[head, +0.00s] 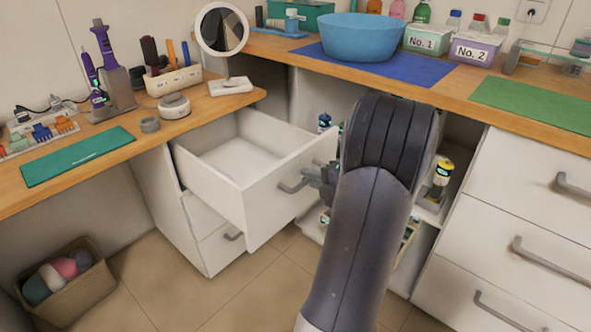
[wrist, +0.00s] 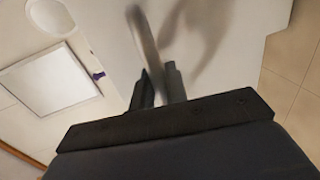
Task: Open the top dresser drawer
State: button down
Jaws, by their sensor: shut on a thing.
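The top dresser drawer (head: 262,205) in the head view is white and stands pulled well out of the left dresser; its inside looks empty. Its grey bar handle (head: 292,186) is on the front panel. My gripper (head: 322,176) is at the handle's right end and is shut on it. In the wrist view the two dark fingers (wrist: 160,88) close around the handle (wrist: 143,38), in front of the white drawer front (wrist: 225,50). My arm hides part of the cabinet behind it in the head view.
A lower drawer (head: 222,243) below is shut. A round mirror (head: 221,30) stands on the wooden counter above. White drawers with handles (head: 545,258) stand at the right. A basket (head: 68,285) sits on the floor at lower left. Tiled floor in front is clear.

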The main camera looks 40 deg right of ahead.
jog(key=shift+v, duration=0.8)
jog(key=shift+f, duration=0.15)
jog(key=c, duration=1.5)
grip_release()
jog(key=p+v, duration=0.2)
jog(key=v, duration=0.8)
jog(key=shift+s+d, duration=0.1)
jog(key=shift+s, duration=0.3)
jog(key=shift+b+x, duration=1)
jog(key=shift+x, duration=4.8)
